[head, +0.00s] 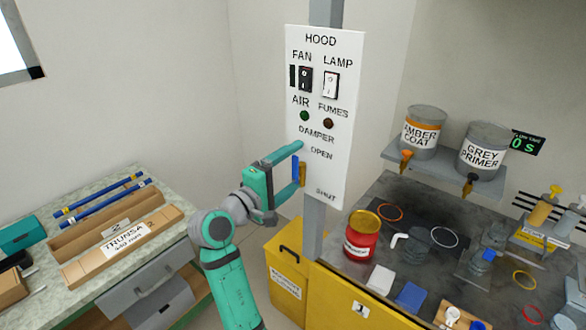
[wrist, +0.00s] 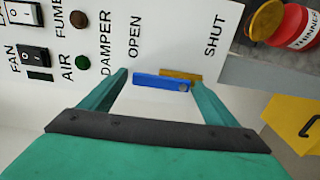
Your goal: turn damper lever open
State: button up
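The damper lever (wrist: 160,82) is a blue bar with a round pin near its right end in the wrist view. A yellow piece (wrist: 181,74) shows just beyond it. In the head view the blue bar (head: 295,170) stands near the panel's lower left edge. In the wrist view it lies below and between the words OPEN and SHUT, nearer OPEN. My gripper (wrist: 160,78) is open, with a finger on each side of the lever. The right finger is close to the pin end; I cannot tell whether it touches. My gripper (head: 300,166) faces the panel in the head view.
The white HOOD panel (head: 343,100) on a grey post holds fan and lamp switches and two indicators. A yellow cabinet (head: 287,275) stands below. A red can (head: 361,240) and several small items crowd the right bench. A bench with blue rods (head: 100,200) stands left.

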jog(key=v, duration=1)
jog(key=shift+s+a, duration=0.25)
jog(key=shift+s, duration=0.05)
jog(key=shift+f, duration=0.1)
